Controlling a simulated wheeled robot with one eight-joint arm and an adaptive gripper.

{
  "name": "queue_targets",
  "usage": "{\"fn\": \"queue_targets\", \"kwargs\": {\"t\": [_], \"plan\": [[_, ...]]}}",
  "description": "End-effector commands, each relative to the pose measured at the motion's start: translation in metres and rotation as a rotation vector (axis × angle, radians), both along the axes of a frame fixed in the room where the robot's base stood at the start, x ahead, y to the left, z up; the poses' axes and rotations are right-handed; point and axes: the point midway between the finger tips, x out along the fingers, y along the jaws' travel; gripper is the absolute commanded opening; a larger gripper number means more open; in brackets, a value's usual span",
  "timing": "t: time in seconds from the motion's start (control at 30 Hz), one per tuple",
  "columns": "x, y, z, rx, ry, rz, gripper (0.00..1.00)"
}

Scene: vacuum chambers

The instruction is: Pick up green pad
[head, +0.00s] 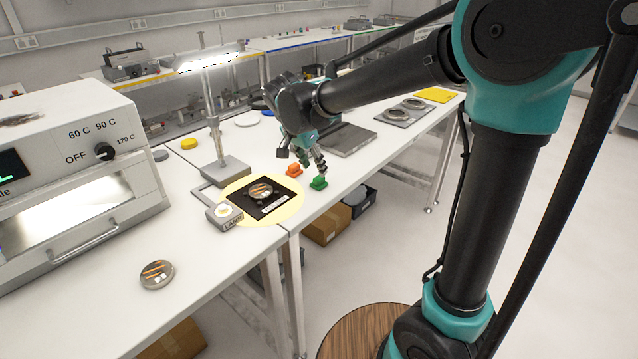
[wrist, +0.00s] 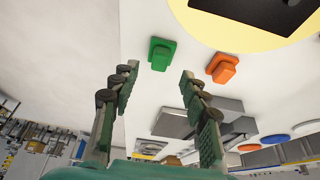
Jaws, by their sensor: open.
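The green pad (head: 319,183) is a small block with a raised knob, lying on the white table near its front edge. My gripper (head: 318,160) is just above and behind it in the head view, pointing down. In the wrist view the green pad (wrist: 161,54) lies ahead of my gripper (wrist: 160,80), between the lines of its two spread fingers. The fingers are open, with nothing between them, and do not appear to touch the pad.
An orange pad (head: 294,170) sits beside the green one. A black mat (head: 262,208) with a round dish lies on a yellow disc under the lamp (head: 222,170). A grey laptop-like slab (head: 345,139) lies behind. An oven (head: 90,170) stands at left.

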Motion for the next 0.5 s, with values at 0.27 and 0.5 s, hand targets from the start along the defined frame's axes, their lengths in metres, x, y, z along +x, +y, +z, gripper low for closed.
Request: {"fn": "queue_targets", "kwargs": {"t": [0.27, 0.5], "plan": [[0.012, -0.008, -0.030, 0.000, 0.000, -0.001, 0.46], [0.017, -0.012, -0.048, 0.001, -0.001, 0.000, 0.46]]}}
